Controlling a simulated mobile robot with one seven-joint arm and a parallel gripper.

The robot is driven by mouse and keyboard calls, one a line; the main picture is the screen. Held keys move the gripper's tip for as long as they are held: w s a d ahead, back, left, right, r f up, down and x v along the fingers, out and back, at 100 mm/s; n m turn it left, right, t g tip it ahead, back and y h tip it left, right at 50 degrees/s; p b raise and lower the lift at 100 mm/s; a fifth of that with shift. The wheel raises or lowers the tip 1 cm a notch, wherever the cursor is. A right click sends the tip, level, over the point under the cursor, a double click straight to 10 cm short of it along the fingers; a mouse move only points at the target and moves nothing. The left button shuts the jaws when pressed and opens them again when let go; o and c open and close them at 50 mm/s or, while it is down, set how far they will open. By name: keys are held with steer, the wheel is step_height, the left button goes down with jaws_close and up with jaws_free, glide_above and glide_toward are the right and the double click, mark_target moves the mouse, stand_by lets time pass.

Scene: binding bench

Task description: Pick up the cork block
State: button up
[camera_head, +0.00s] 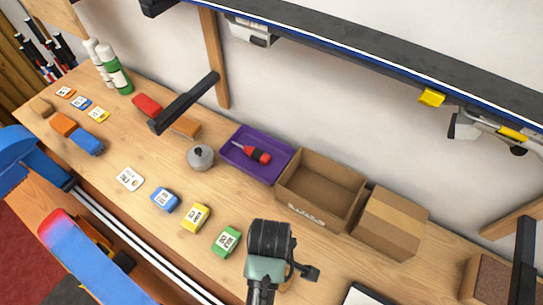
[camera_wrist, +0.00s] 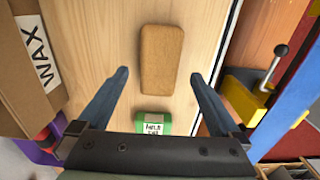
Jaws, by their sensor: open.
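A tan-brown, round-cornered block that looks like the cork block (camera_wrist: 162,58) lies flat on the wooden bench in the wrist view. It is upper centre, its long side running up the picture. My gripper (camera_wrist: 160,76) is open and empty, with one dark blue finger to each side of the block's lower part and a clear gap on both sides. The fingers do not seem to touch it. In the head view my gripper (camera_head: 268,240) is over the front of the bench and hides most of this spot; only a tan sliver (camera_head: 287,285) shows beside it.
A green labelled block (camera_wrist: 153,122) lies just below the cork block, close to my gripper. A WAX-labelled cardboard box (camera_wrist: 28,70) stands left, a yellow clamp with a lever (camera_wrist: 245,96) right. A purple tray (camera_head: 276,167) holds a red screwdriver (camera_head: 257,154).

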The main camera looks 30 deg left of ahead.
steer(key=shift+d+f+p, duration=0.15)
steer(key=shift+f+p, duration=0.25)
steer(key=shift+f, duration=1.85)
steer(key=c, duration=1.4)
steer(key=shift+r, duration=0.1)
step_height(320, 180, up, 10)
steer(key=shift+f+b, duration=0.1)
steer(key=shift+b, duration=0.45)
